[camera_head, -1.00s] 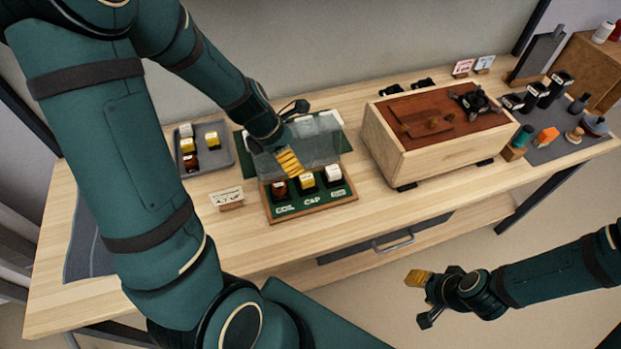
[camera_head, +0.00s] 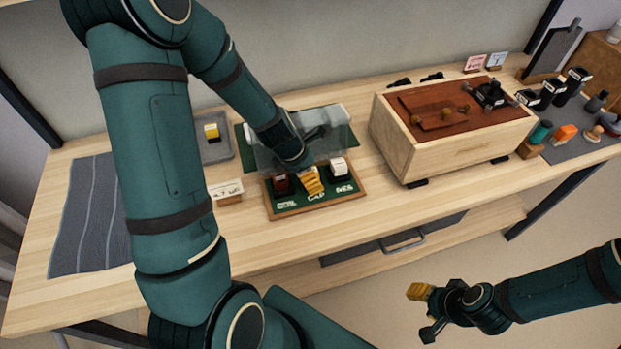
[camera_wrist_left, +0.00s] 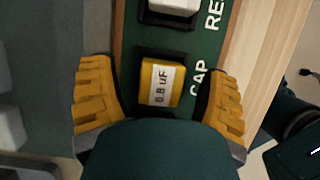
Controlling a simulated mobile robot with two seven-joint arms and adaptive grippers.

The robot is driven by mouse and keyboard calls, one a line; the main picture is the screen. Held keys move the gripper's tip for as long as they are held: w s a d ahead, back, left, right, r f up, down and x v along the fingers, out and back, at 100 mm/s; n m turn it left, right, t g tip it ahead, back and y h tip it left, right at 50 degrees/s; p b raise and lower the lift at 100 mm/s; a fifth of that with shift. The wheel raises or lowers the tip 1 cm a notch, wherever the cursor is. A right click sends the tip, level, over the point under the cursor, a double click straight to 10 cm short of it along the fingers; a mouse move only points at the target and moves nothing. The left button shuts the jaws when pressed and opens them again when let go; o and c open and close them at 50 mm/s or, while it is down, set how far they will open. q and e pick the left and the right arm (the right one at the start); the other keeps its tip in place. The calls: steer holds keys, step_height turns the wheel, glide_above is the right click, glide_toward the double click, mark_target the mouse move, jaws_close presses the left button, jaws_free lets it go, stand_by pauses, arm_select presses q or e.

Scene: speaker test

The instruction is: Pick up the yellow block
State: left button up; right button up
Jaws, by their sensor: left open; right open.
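A yellow block (camera_wrist_left: 161,84) with a white "0.8 uF" label sits in the CAP slot of a green board (camera_wrist_left: 152,38), seen in the left wrist view. In the head view my left gripper (camera_head: 312,181) covers most of that slot. Another yellow block (camera_head: 212,132) lies on the grey tray (camera_head: 217,151), partly behind my left arm. My right gripper (camera_head: 428,311) is open and empty, in front of the table.
A red block (camera_head: 281,184) and a white block (camera_head: 338,166) flank the CAP slot. A clear raised cover (camera_head: 340,136) stands behind the board. A label card (camera_head: 226,190) stands to the left, and a wooden box (camera_head: 452,154) to the right.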

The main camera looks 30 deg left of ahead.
arm_select(q)
steer(key=c, duration=1.2)
steer(key=shift+r, duration=0.15)
step_height(320, 180, up, 8)
steer(key=p, duration=0.5)
steer(key=shift+r, duration=0.2)
steer(key=shift+r+p, duration=0.4)
steer(key=shift+r, duration=0.35)
steer(key=shift+d, duration=0.1)
